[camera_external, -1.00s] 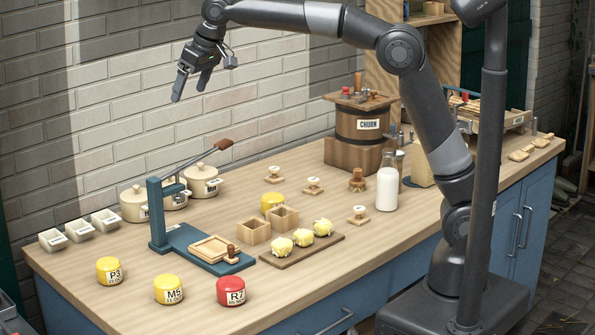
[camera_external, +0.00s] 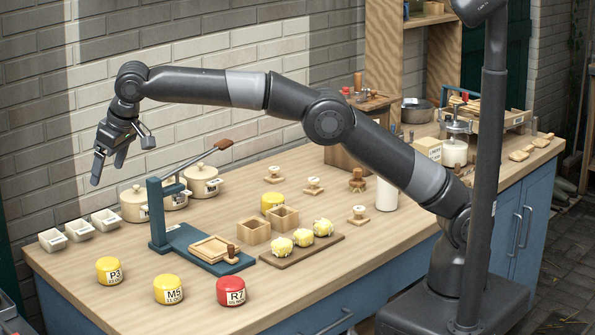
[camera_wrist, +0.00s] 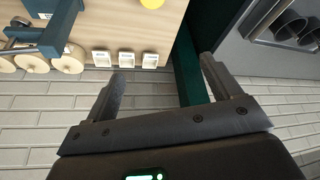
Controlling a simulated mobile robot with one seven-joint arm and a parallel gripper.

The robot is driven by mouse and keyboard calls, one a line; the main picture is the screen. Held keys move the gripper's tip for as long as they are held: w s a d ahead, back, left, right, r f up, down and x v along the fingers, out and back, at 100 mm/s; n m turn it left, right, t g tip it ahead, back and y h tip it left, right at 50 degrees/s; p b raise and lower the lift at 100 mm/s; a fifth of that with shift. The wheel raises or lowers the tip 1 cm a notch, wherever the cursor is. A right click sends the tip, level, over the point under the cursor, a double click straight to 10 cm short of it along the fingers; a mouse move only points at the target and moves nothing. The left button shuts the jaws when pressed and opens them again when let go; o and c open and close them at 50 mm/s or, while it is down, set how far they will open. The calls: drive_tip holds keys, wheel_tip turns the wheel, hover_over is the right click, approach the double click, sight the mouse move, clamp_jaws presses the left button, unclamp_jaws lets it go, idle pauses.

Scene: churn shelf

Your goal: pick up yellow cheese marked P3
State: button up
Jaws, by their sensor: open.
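The yellow cheese marked P3 (camera_external: 110,271) sits on the counter at the front left in the external view, beside the yellow cheese marked M5 (camera_external: 169,290) and the red cheese marked R7 (camera_external: 231,291). My gripper (camera_external: 108,174) is open and empty, up in the air above the back left of the counter, well above and behind the P3 cheese. In the wrist view the two fingers of my gripper (camera_wrist: 163,80) are apart with nothing between them. A yellow round thing (camera_wrist: 152,3) shows at the top edge there; its label cannot be seen.
White dishes (camera_external: 79,230) line the wall side, with cream crocks (camera_external: 203,181) nearby. A blue lever press (camera_external: 158,215) stands to the right of P3, its handle raised. A board with butter pieces (camera_external: 284,259) lies farther right. The counter's front left is clear around P3.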

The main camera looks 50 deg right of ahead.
approach(109, 262)
drive_tip(key=x, duration=0.4)
drive_tip(key=shift+w+f, duration=0.15)
drive_tip(key=shift+f, duration=0.25)
drive_tip(key=x, duration=0.5)
drive_tip(key=shift+w+a+f, duration=0.1)
drive_tip(key=shift+a+f, duration=0.1)
drive_tip(key=shift+f, duration=0.15)
drive_tip(key=c, duration=1.2)
